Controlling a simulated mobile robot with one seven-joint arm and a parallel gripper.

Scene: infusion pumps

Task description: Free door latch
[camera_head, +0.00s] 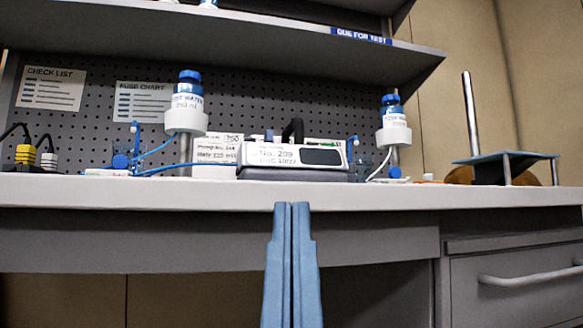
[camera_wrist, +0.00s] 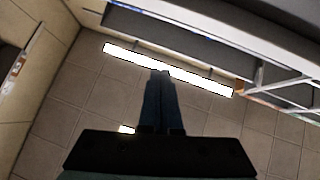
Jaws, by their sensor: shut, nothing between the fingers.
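My gripper (camera_head: 291,206) is in front of the workbench in the head view, its two blue fingers pointing up and shut together with nothing between them. Its tips reach about the front edge of the bench top. The wrist view also shows the shut fingers (camera_wrist: 160,74). A white and grey infusion pump (camera_head: 295,158) labelled No. 209 stands on the bench beyond the fingertips, apart from them. It has a dark window at its right and a black handle-like part on top. I cannot make out a door latch on it.
The bench top (camera_head: 400,196) has a clear front strip. Bottles on stands are left (camera_head: 188,100) and right (camera_head: 394,120) of the pump, with blue tubing at left. A shelf (camera_head: 250,32) overhangs the bench. A drawer handle (camera_head: 530,276) juts out at lower right.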

